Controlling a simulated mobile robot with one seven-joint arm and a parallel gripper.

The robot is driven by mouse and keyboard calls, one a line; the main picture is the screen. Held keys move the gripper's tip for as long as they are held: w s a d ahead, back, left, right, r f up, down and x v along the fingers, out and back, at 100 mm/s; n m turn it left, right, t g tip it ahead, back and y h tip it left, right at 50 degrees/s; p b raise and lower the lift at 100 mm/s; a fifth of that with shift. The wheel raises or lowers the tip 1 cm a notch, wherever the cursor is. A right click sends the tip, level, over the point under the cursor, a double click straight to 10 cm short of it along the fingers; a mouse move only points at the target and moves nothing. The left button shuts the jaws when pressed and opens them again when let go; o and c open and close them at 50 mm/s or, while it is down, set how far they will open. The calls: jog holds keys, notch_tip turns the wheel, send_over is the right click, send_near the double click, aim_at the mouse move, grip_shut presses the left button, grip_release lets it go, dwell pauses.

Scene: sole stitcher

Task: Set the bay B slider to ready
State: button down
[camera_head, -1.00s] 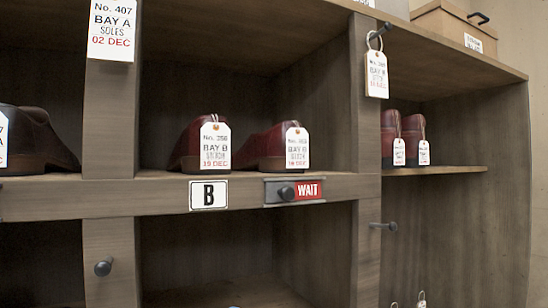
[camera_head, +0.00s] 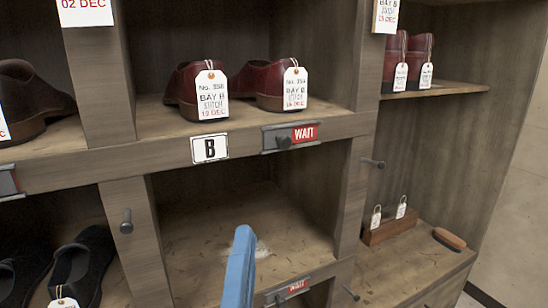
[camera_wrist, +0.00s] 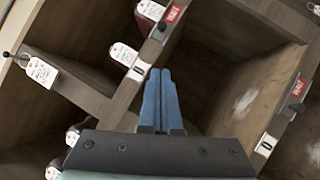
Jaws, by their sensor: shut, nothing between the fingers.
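The bay B slider (camera_head: 290,137) is a dark plate on the shelf edge, just right of the white B plaque (camera_head: 210,149). Its dark round knob (camera_head: 283,142) sits at the left, with the red WAIT sign (camera_head: 305,133) showing to its right. In the wrist view the slider's knob (camera_wrist: 162,27) and red sign lie at the top, above the fingertips. My gripper (camera_head: 245,232) shows blue fingers at the bottom of the head view, below the slider and apart from it. In the wrist view the fingers (camera_wrist: 160,72) are together and empty.
Red shoes (camera_head: 197,88) with hanging tags stand above the slider. A second WAIT slider (camera_head: 290,290) is on the lower shelf edge. Pegs stick out from the uprights (camera_head: 126,221) and (camera_head: 372,163). The cubby under bay B looks empty except for a pale patch.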

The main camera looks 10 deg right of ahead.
jog(key=shift+w, duration=0.1)
send_near(276, 140)
jog(key=w+a, duration=0.2)
jog(key=shift+w+d+r+p, duration=0.3)
jog(key=shift+w+d+p, duration=0.2)
jog(key=shift+d+p, duration=0.05)
jog(key=shift+w+d+r+p, duration=0.3)
jog(key=shift+w+d+p, duration=0.2)
jog(key=shift+d, duration=0.1)
jog(key=shift+w+d, duration=0.15)
jog(key=shift+d, duration=0.25)
